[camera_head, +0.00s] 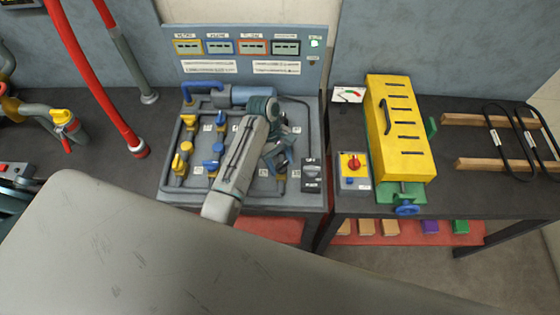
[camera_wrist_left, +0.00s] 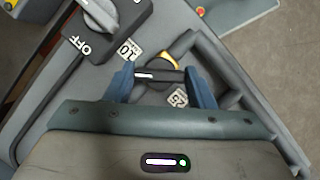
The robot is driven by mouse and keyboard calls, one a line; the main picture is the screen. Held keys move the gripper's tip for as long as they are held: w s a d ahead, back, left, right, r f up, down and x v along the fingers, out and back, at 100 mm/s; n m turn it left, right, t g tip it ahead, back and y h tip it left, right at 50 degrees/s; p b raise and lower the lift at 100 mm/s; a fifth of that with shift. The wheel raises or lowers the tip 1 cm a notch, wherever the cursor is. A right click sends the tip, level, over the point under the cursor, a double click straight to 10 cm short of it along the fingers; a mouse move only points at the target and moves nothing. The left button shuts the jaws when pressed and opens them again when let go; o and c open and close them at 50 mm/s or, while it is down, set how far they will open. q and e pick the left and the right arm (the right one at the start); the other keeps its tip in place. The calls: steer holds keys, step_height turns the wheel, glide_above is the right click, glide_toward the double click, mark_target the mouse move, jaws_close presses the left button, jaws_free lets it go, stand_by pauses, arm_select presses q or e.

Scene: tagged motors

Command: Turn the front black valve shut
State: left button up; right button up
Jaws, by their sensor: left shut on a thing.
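My left gripper (camera_head: 279,158) reaches over the right part of the grey pipe board (camera_head: 233,198). In the left wrist view its two blue fingers (camera_wrist_left: 165,88) are on either side of a black valve handle (camera_wrist_left: 158,76), shut on it. The handle lies crosswise between the fingers, over a grey pipe with a yellow-orange part beside it. Number tags lie close by, one reading 10. In the head view the gripper and forearm mostly hide this valve. My right gripper is not in view.
A black OFF switch box with a grey knob (camera_wrist_left: 97,14) stands close to the gripper; it also shows in the head view (camera_head: 313,170). Yellow valves (camera_head: 181,160) and blue valves (camera_head: 212,164) are left of my forearm. A yellow slotted box (camera_head: 404,160) stands on the right bench.

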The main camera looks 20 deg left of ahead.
arm_select(q)
steer(key=shift+w+m+g+y, duration=0.15)
steer(key=shift+m+g+y, duration=0.3)
steer(key=shift+m, duration=1.25)
steer(key=o, duration=1)
